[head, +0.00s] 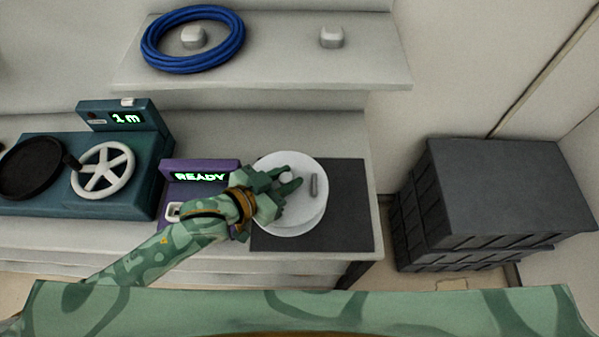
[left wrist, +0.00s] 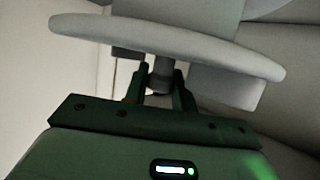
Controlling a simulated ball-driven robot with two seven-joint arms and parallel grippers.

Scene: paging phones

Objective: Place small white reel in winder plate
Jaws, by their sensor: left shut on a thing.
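The small white reel (head: 306,165) has two round flanges and shows over the dark mat. My left gripper (head: 287,180) reaches in from the left over its upper flange. It is shut on a short stub at the reel's centre. In the left wrist view the flange (left wrist: 110,32) spans the picture just beyond the fingers (left wrist: 160,80). A grey block (left wrist: 228,86) sticks out from the flange beside them. A teal machine (head: 140,180) at the left carries a black round plate (head: 30,170) and a white spoked wheel (head: 103,172). My right gripper is out of view.
A purple device (head: 205,163) reading READY stands left of the dark mat (head: 350,210). A coil of blue cable (head: 160,64) and a grey knob (head: 331,37) sit on the back shelf. Dark crates (head: 495,200) stand at the right.

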